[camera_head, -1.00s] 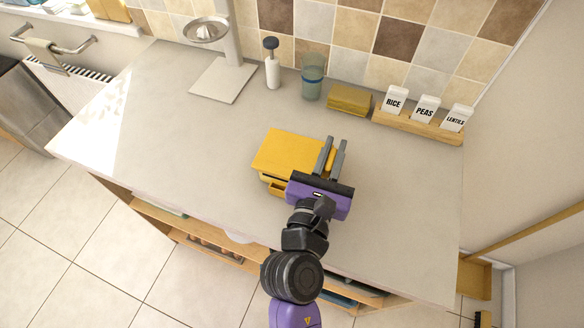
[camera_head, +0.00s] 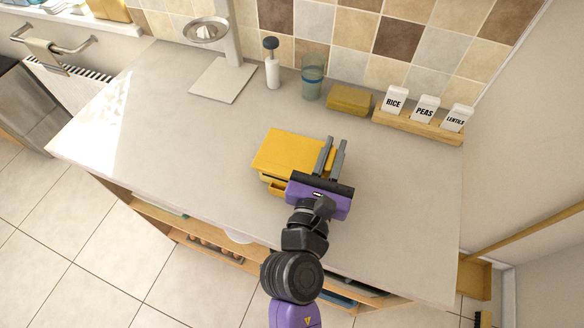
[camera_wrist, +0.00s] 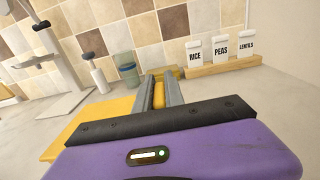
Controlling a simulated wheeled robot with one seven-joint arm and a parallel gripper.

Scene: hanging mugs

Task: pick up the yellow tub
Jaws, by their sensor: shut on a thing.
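A bright yellow, box-shaped tub (camera_head: 288,152) sits on the counter, left of my gripper, with a lower wood-coloured part at its front. It also shows at the left in the wrist view (camera_wrist: 85,125). My gripper (camera_head: 334,141) reaches over its right side. The two grey fingers are closed on a narrow yellow part (camera_wrist: 158,95), which looks like the tub's right edge or handle. The purple gripper body hides the tub's near right corner. I cannot tell whether the tub is clear of the counter. A second, duller yellow box (camera_head: 348,100) stands apart by the tiled wall.
Along the back stand a blue-banded glass (camera_head: 312,82), a white bottle with dark top (camera_head: 271,68) and a grey stand (camera_head: 223,80). A wooden rack (camera_head: 418,123) holds rice, peas and lentils packets. The counter's left and right parts are clear.

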